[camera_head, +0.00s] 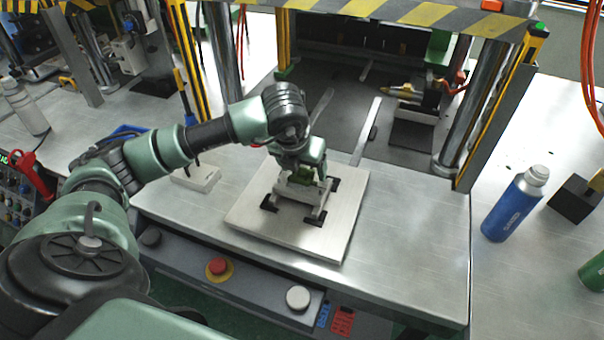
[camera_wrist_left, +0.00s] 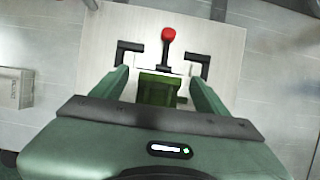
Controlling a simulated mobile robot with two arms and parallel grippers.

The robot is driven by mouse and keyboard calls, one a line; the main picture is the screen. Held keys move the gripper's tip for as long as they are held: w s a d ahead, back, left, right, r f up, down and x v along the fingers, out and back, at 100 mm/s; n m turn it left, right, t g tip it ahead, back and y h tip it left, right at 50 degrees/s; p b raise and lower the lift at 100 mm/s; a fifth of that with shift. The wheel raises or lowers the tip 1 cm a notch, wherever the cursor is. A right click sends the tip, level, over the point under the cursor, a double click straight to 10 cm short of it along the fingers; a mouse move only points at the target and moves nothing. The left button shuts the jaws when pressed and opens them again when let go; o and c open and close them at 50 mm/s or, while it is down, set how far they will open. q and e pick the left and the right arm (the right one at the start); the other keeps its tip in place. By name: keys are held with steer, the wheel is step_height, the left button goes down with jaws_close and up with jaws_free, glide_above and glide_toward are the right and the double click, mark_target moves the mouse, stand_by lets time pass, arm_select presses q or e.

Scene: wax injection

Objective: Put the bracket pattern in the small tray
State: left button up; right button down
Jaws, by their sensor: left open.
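A green block-like part, which looks like the bracket pattern (camera_wrist_left: 160,88), sits over a pale square plate (camera_wrist_left: 226,42) with black corner pieces. In the head view the green part (camera_head: 301,174) shows just under my left gripper (camera_head: 303,184), within a pale fixture on the plate (camera_head: 345,215). My left gripper (camera_wrist_left: 158,76) is open, pointing down, with one finger on each side of the green part. Whether the fingers touch it cannot be told. A blue edge (camera_head: 125,131) behind my left arm may be the small tray; the arm hides most of it. My right gripper is not in view.
A small pale box (camera_head: 197,178) lies left of the plate; it also shows in the wrist view (camera_wrist_left: 15,88). A red knob (camera_wrist_left: 168,34) rises from the plate. A blue bottle (camera_head: 515,203) stands at right. Press columns (camera_head: 478,95) flank the work area.

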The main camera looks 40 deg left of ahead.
arm_select(q)
steer(key=shift+r, duration=0.1)
steer(key=c, duration=1.6)
